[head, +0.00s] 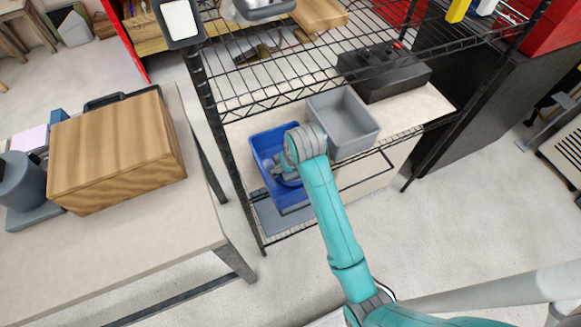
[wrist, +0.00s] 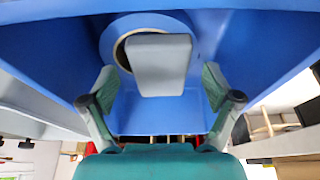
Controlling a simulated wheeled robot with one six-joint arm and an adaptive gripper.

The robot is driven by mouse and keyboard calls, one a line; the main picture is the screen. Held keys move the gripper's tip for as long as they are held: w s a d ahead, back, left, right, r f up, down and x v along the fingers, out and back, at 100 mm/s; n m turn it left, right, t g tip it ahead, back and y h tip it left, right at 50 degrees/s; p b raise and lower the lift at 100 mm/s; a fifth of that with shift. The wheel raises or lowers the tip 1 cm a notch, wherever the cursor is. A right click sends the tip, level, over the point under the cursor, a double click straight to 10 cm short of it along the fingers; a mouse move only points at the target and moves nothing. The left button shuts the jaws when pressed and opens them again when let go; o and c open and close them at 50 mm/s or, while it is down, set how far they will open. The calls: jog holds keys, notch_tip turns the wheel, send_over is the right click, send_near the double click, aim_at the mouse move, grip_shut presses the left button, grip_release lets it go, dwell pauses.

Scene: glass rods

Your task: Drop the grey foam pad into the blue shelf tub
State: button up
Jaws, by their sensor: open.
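The blue shelf tub (head: 262,143) stands on the wire shelf rack, left of a grey bin. Its blue walls fill much of the wrist view (wrist: 270,45). My gripper (head: 289,170) reaches into the tub from above, and my arm hides part of the tub. In the wrist view my gripper (wrist: 160,88) is open, one finger on each side. The grey foam pad (wrist: 160,62) shows between the fingers with a gap on both sides, within the tub's walls. I cannot pick out the pad in the head view.
The grey bin (head: 343,120) stands close on the tub's right, with a black case (head: 385,72) behind. A round ring-like thing (wrist: 118,36) lies in the tub behind the pad. A rack post (head: 215,120) stands just left of the tub. A table with a wooden box (head: 115,150) is at left.

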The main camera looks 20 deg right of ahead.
jog(key=v, duration=0.7)
jog(key=shift+s+r, duration=0.1)
dwell(0.4)
